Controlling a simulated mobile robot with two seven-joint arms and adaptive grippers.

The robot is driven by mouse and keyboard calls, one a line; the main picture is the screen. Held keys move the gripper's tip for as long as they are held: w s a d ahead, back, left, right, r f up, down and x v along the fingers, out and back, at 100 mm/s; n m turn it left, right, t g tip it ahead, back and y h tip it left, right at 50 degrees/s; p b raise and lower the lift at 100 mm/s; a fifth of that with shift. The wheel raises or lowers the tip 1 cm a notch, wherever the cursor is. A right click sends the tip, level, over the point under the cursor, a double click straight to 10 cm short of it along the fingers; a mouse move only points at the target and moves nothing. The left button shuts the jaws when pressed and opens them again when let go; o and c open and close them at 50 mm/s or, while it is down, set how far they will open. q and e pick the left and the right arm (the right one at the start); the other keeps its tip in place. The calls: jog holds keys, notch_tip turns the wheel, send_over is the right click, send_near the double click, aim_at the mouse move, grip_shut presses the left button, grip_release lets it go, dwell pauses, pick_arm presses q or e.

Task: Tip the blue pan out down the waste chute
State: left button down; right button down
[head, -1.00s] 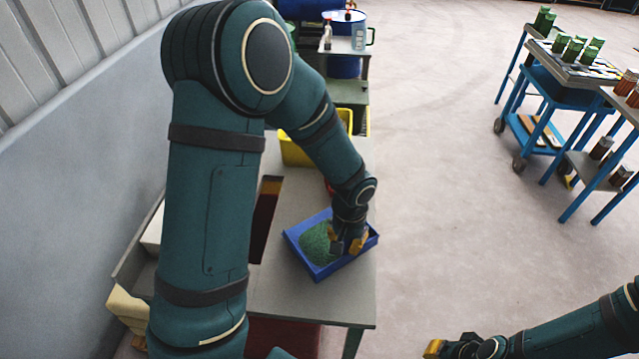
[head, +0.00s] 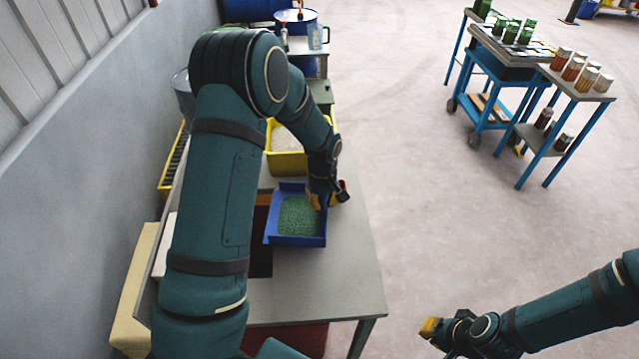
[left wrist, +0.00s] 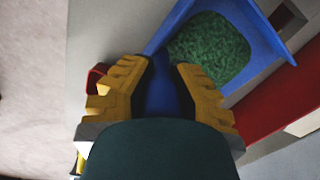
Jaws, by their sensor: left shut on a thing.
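The blue pan (head: 290,241) holds green granules (head: 298,215) and is over the grey table, close to its top. I cannot tell whether its base touches the table. My left gripper (head: 327,196) is shut on the pan's wall at the far right corner. The left wrist view shows the yellow fingers (left wrist: 165,92) either side of the blue wall, with the granules (left wrist: 209,48) inside the pan. My right gripper (head: 430,328) hangs over the floor at lower right, away from the pan; its opening is unclear. I cannot make out a waste chute for certain.
A yellow bin (head: 287,164) with pale contents stands just beyond the pan. A dark flat thing (head: 261,254) lies left of the pan, partly behind my left arm. The table's front right (head: 345,285) is bare. Blue trolleys (head: 490,75) with jars stand far right.

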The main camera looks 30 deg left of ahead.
pick_arm(q)
jog(key=shift+w+a+r+n+p, duration=0.3)
jog(key=shift+w+a+n, duration=0.4)
jog(key=shift+n, duration=0.2)
jog(key=shift+s+a+r+t+h, duration=0.4)
jog(key=shift+a+r+t+h, duration=0.1)
jog(key=shift+a+r+h, duration=0.2)
jog(key=s+a+r+t+h+b, duration=0.4)
jog(key=s+a+h+b, duration=0.1)
jog(key=a+h+b, duration=0.2)
jog(key=shift+s+a+t+h+b, duration=0.3)
jog(key=shift+a+b, duration=0.25)
jog(key=shift+a, duration=0.45)
jog(key=shift+d, duration=0.1)
